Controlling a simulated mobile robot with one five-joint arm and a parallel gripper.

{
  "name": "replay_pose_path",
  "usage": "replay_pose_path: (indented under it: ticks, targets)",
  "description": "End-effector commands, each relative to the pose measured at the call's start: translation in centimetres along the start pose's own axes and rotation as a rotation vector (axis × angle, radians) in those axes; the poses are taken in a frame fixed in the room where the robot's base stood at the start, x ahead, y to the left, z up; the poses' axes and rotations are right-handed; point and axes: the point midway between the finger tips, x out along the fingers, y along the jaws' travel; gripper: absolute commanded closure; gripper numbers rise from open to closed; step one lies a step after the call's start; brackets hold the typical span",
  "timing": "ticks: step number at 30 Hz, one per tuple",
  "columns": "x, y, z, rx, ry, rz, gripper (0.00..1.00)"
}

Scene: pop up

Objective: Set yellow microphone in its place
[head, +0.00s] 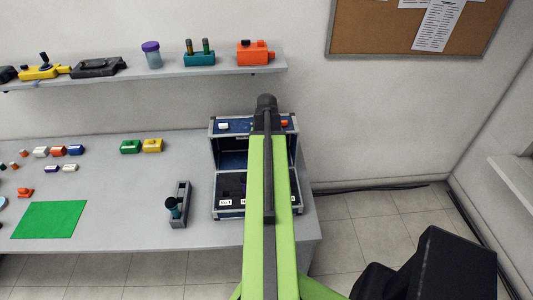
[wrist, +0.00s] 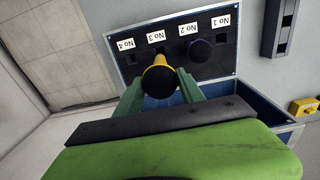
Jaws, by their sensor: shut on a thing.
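My gripper (wrist: 160,84) is shut on the yellow microphone (wrist: 160,62), seen in the wrist view with its dark round head towards the camera. The microphone is held over the slotted panel of the blue case (wrist: 210,72), near the slots labelled No 3 and No 2. The slots at No 1, No 3 and No 4 look dark and empty. A dark blue round head (wrist: 199,50) sits at No 2. I cannot tell whether the yellow microphone touches the panel. In the head view the case (head: 228,150) stands open, and my arm hides the gripper and microphone.
A grey holder (head: 181,215) with a dark teal item (head: 173,207) stands left of the case. A shelf (head: 130,77) with several objects runs above the table.

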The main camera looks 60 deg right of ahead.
Motion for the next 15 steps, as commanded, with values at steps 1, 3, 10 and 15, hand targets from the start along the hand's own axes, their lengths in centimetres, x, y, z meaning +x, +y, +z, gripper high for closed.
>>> replay_pose_path:
  ticks: [1,3,10,15]
  targets:
    - [0.1,0.0,0.0,0.000,0.000,0.000,0.95]
    - [0.1,0.0,0.0,0.000,0.000,0.000,0.95]
    - [1.6,-0.1,0.0,-0.001,0.000,0.000,0.95]
    - [3.5,-0.1,0.0,-0.001,0.000,0.000,0.95]
